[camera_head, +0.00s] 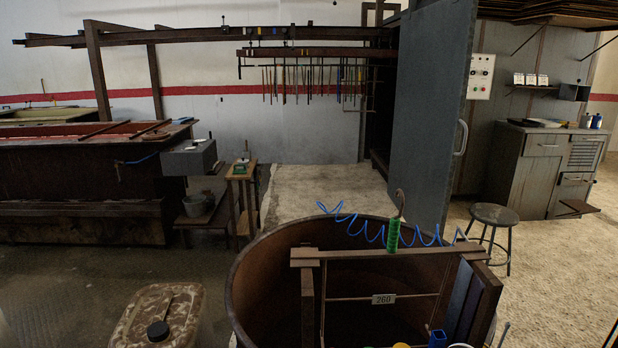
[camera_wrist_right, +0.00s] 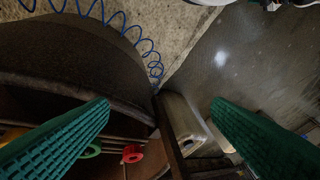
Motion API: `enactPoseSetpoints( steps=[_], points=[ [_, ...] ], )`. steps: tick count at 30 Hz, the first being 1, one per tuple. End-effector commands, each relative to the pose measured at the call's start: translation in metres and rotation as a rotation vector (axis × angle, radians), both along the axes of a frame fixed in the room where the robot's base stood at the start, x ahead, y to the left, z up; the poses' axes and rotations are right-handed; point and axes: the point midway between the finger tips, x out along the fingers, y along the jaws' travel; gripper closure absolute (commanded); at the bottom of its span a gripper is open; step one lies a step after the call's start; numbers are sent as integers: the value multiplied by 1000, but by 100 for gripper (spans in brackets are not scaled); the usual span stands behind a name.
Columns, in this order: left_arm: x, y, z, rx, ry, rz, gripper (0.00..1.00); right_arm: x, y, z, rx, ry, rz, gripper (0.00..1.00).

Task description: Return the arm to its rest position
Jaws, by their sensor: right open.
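My right gripper (camera_wrist_right: 160,100) shows in the right wrist view, with its two ribbed green fingers spread wide apart. Nothing is between the fingers. Below and behind them are the large round tub (camera_wrist_right: 60,95) and a dark beam. In the head view neither of my grippers shows. A rack with a wooden crossbar (camera_head: 440,250) stands over the tub (camera_head: 262,262). A green-handled hook (camera_head: 393,235) stands at the crossbar, and a label reading 260 (camera_head: 383,299) sits below it.
A blue coiled hose (camera_head: 345,222) runs behind the crossbar; it also shows in the right wrist view (camera_wrist_right: 125,22). A round stool (camera_head: 494,215) stands at the right. Open floor (camera_head: 565,275) lies right of the tub.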

Motion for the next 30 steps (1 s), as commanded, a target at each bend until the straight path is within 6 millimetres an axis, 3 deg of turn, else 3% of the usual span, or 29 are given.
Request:
enactPoseSetpoints(
  steps=[11, 14, 16, 20, 23, 26, 30],
  points=[
    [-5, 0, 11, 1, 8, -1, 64, 3, 50, -30, 540, 272, -273, 27],
    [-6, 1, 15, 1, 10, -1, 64, 12, 55, -45, 755, 376, -467, 27],
    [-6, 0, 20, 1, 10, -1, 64, 20, 49, -65, 929, 462, -681, 27],
    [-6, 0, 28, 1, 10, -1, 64, 20, 8, -138, 1198, 608, -1225, 27],
    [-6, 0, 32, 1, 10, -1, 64, -5, -28, -200, 1279, 671, -1606, 27],
    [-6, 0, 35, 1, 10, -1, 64, -48, -57, -258, 1286, 713, -1944, 27],
    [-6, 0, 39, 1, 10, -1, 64, -127, -85, -325, 1218, 746, -2367, 27]
  ],
)
